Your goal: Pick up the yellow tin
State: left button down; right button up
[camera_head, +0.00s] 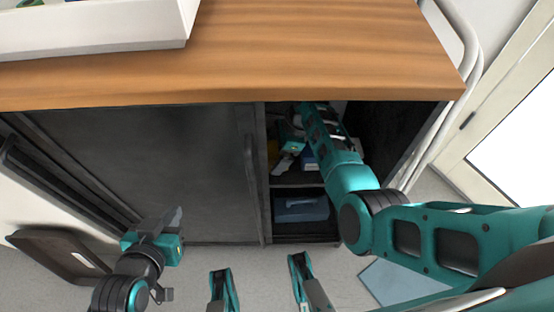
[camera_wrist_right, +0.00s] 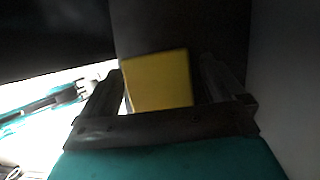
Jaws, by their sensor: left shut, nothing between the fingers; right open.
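The yellow tin (camera_wrist_right: 158,82) shows in the right wrist view as a plain yellow block, between the fingers of my right gripper (camera_wrist_right: 162,76). The gripper is open, with a gap at least on the right side of the tin. In the head view my right arm reaches into the open right part of the cabinet, and the right gripper (camera_head: 284,163) is partly in shadow on the upper shelf. A small yellow patch (camera_head: 272,153) beside it is probably the tin. My left gripper (camera_head: 176,216) is shut and empty, in front of the closed cabinet door.
The cabinet's dark sliding door (camera_head: 170,165) covers its left part. A blue-grey box (camera_head: 301,208) stands on the lower shelf, and a blue item (camera_head: 309,160) is on the upper shelf. The wooden top (camera_head: 300,50) overhangs the opening and carries a white tray (camera_head: 100,38).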

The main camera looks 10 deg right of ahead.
jog(key=shift+x, duration=0.8)
jog(key=shift+s, duration=0.1)
jog(key=shift+c, duration=0.3)
jog(key=c, duration=1.2)
